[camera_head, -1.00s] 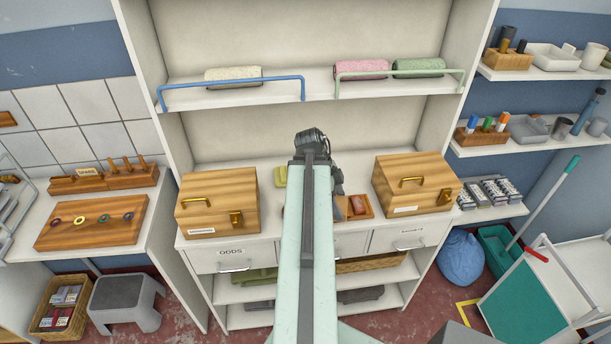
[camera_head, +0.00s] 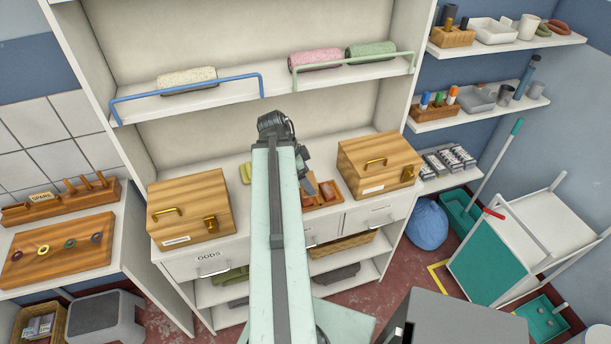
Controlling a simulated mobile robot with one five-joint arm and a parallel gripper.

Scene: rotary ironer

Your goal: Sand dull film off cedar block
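A small wooden tray (camera_head: 337,199) stands on the cabinet counter, right of my arm. It holds a reddish-brown block (camera_head: 328,189), which may be the cedar block; any film on it is too small to make out. A second reddish patch shows at the tray's left, partly covered. My arm reaches up the middle of the view to a dark joint. My gripper (camera_head: 308,183) seems to hang beyond it, beside or above the tray's left part. Its fingers are mostly hidden and too small to read. A yellow-green item (camera_head: 245,173) lies left of the arm.
Wooden boxes with brass handles stand left (camera_head: 190,208) and right (camera_head: 378,166) on the counter. A shelf with a blue rail (camera_head: 187,94) and rolled towels crosses above. A drawer marked ODDS (camera_head: 209,263) is below. A white-and-teal cart (camera_head: 490,255) stands at right.

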